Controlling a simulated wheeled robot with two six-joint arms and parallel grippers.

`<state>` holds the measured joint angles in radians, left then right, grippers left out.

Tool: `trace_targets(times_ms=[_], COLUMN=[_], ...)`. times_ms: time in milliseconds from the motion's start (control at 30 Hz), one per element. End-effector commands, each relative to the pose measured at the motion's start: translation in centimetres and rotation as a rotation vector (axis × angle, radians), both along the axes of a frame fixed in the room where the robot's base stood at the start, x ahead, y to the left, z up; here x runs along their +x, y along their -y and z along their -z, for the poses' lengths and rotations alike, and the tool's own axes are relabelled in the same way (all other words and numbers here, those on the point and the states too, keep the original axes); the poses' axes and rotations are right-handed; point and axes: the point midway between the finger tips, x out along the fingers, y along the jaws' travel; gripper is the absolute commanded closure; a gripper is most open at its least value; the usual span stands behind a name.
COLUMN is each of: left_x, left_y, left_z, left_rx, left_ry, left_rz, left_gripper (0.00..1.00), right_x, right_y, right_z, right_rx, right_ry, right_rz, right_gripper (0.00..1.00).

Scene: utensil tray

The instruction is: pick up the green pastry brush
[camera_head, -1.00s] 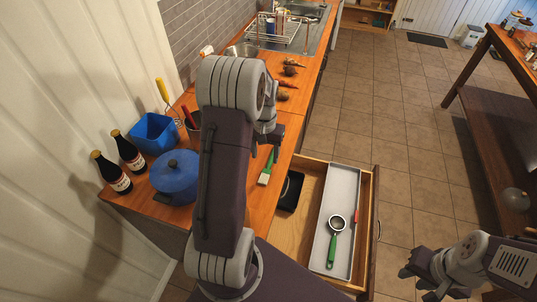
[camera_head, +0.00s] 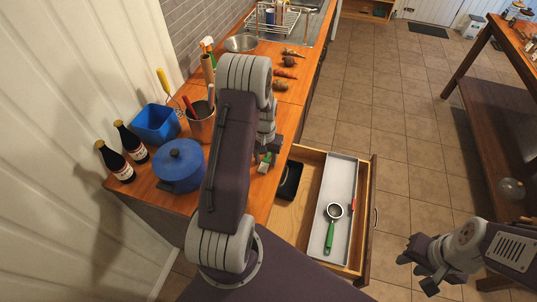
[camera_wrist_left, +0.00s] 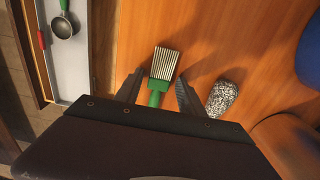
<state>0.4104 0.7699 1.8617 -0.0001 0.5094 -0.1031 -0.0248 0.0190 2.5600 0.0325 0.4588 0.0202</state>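The green pastry brush (camera_head: 265,163) lies on the wooden counter near the open drawer, partly hidden by my left gripper (camera_head: 270,148) in the head view. In the left wrist view, the brush (camera_wrist_left: 161,75) has pale bristles and a green handle that runs under the gripper body. My left gripper (camera_wrist_left: 158,92) is open there, with one finger on each side of the brush and a gap to the right finger. I cannot tell how high the fingers are above the counter. My right gripper (camera_head: 427,268) is over the floor, away from the counter; its opening is unclear.
A blue pot (camera_head: 180,165), a blue bin (camera_head: 156,123) and two dark bottles (camera_head: 115,161) stand left of my left arm. A speckled object (camera_wrist_left: 222,97) is close right of the right finger.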

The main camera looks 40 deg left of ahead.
Motion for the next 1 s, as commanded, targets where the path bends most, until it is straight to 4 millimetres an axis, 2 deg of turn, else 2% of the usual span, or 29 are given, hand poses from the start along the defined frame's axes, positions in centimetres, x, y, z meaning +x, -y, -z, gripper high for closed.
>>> trace_targets(times_ms=[33, 133, 500, 667, 767, 1000], left_x=[0.0, 0.0, 0.0, 0.1, 0.2, 5.4], left_y=[0.0, 0.0, 0.0, 0.0, -0.1, -2.1], left_z=[0.0, 0.0, -0.5, -2.4, -4.3, -7.2], left_rx=[0.000, 0.000, 0.000, 0.001, 0.003, 0.002], left_ry=[0.000, 0.000, 0.001, 0.004, 0.005, 0.005], left_rz=[0.000, 0.000, 0.000, 0.000, 0.000, 0.000], left_gripper=[0.71, 0.99, 1.00, 1.00, 1.00, 1.00], right_x=[0.0, 0.0, 0.0, 0.0, 0.0, 0.0], right_y=[0.0, 0.0, 0.0, 0.0, 0.0, 0.0], right_z=[0.0, 0.0, 0.1, 0.5, 0.9, 1.4], right_rx=[0.000, 0.000, 0.000, 0.000, 0.000, 0.000], right_ry=[0.000, 0.000, 0.000, 0.000, 0.000, 0.000], right_rz=[0.000, 0.000, 0.000, 0.000, 0.000, 0.000], right_gripper=[0.69, 0.69, 0.69, 0.69, 0.69, 0.69])
